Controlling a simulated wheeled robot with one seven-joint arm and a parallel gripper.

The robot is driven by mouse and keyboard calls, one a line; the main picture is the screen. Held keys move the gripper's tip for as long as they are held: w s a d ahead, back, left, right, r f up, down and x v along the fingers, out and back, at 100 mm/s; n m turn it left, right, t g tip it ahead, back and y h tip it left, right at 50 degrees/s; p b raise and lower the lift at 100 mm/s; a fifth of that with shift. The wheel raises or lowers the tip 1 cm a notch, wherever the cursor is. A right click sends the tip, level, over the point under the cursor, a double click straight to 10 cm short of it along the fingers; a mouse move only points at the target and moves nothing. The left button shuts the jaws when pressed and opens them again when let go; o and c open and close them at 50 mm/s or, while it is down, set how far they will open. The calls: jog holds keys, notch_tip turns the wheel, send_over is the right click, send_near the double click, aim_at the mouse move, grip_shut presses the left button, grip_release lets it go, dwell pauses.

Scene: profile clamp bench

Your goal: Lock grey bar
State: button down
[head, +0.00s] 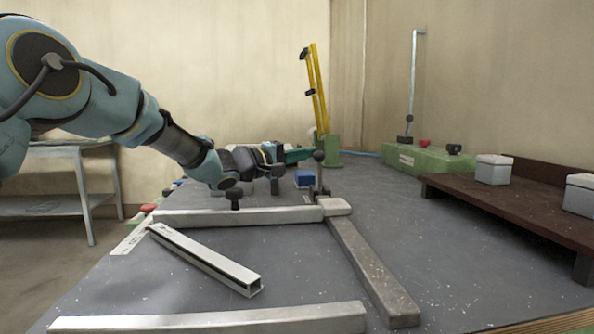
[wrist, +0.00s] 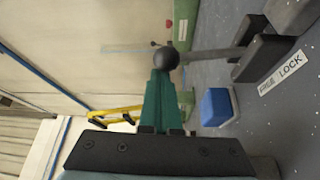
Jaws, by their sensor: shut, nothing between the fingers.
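My gripper (head: 308,153) has teal fingers, shut and empty, at the far end of the bench frame. The fingertips also show in the wrist view (wrist: 161,76). A clamp lever with a dark ball knob (head: 319,157) stands upright near the frame's far right corner. In the wrist view the knob (wrist: 167,59) is right at the fingertips; I cannot tell whether they touch. The lever runs from it to a dark clamp body (wrist: 262,58) beside a FREE / LOCK label (wrist: 282,73). A grey open-ended bar (head: 205,258) lies slanted inside the frame; which bar the clamp holds is unclear.
Frame rails lie at the back (head: 240,215), right (head: 372,270) and front (head: 210,320). A blue block (head: 304,178) is beyond the clamp. A yellow lever (head: 315,85) and a green base (head: 425,160) stand behind. A brown shelf (head: 510,195) with white boxes is right.

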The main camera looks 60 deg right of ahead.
jog(key=s+a+b, duration=0.1)
jog(key=b, duration=0.2)
jog(key=shift+r, duration=0.1)
dwell(0.3)
jog(key=b+v, duration=0.1)
jog(key=v, duration=1)
dwell(0.4)
